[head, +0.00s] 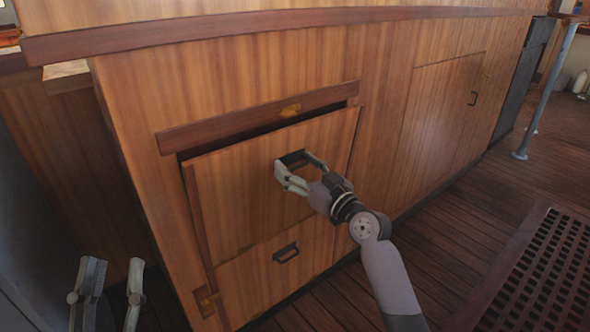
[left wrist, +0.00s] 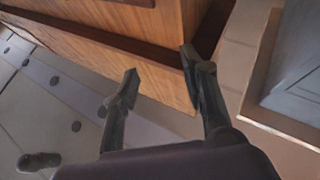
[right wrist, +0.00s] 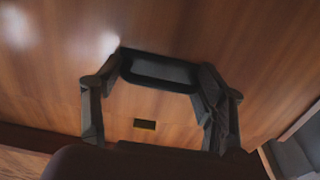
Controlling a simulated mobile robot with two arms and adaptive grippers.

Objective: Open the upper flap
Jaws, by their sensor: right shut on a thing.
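The upper flap (head: 235,185) is a wooden panel in the cabinet front, tilted a little outward, with a dark gap along its top edge. My right gripper (head: 291,170) is shut on the flap's dark handle (right wrist: 158,72), which shows between the fingers in the right wrist view.
Below the flap is a lower panel with its own dark handle (head: 286,253) and a brass latch (head: 207,301). A cabinet door (head: 435,120) is shut further right. A floor grate (head: 545,270) and a metal post (head: 545,90) are at the right. Wooden floor lies clear between.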

